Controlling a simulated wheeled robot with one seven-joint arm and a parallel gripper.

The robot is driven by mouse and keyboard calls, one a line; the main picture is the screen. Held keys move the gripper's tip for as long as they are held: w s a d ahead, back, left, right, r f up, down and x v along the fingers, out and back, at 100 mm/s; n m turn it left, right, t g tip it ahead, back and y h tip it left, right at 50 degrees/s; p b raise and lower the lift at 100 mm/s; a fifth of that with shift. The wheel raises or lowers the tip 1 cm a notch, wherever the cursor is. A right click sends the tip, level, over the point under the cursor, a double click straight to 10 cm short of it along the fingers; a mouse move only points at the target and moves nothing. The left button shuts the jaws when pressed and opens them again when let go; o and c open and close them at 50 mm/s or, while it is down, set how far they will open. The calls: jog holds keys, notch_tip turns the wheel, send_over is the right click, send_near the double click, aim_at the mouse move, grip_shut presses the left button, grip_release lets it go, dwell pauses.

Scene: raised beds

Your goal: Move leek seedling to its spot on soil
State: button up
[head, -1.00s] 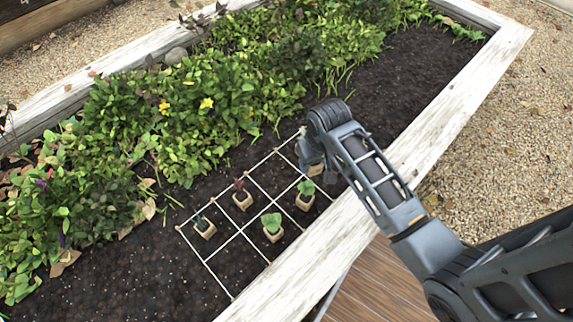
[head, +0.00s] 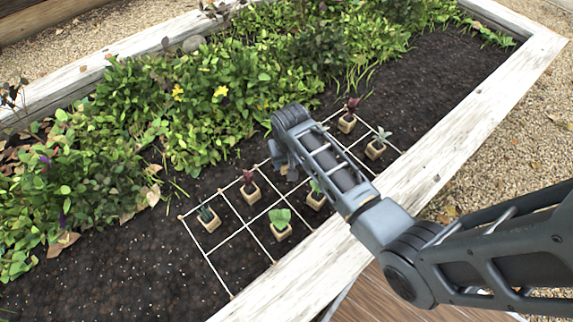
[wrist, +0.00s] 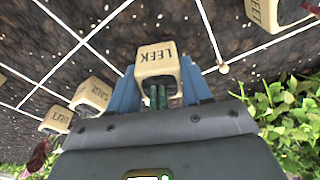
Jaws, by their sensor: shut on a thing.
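The leek seedling is in a tan block pot marked LEEK (wrist: 157,64), with dark green stems (wrist: 158,97) between the blue fingers of my gripper (wrist: 160,92). My gripper is shut on it. In the head view, my gripper (head: 284,164) is over the far middle side of the string grid (head: 243,226). My wrist largely hides the pot there, and I cannot tell its gap above the soil. In the wrist view, white strings and a peg (wrist: 223,69) show beside the pot. Dark soil (head: 130,262) lies under the grid.
Other potted seedlings stand in the grid: a dark green one (head: 209,221), two reddish ones (head: 250,190) (head: 347,123), leafy green ones (head: 281,229) (head: 315,199) and a pale one (head: 376,149). Dense plants (head: 190,120) border the far side. The white bed rim (head: 440,160) is nearest.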

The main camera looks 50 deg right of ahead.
aim_at(288, 165)
jog(key=shift+f, duration=0.95)
jog(key=shift+f, duration=0.2)
jog(key=o, duration=1.1)
jog(key=shift+c, duration=0.2)
jog(key=r+p, duration=0.1)
jog(key=r, duration=0.3)
jog(key=s+r+p, duration=0.1)
jog(key=r, duration=0.3)
jog(key=a+r+p, duration=0.1)
jog(key=r+p, duration=0.1)
jog(key=r, duration=0.2)
jog(key=shift+s+r, duration=0.15)
jog(key=shift+s, duration=0.15)
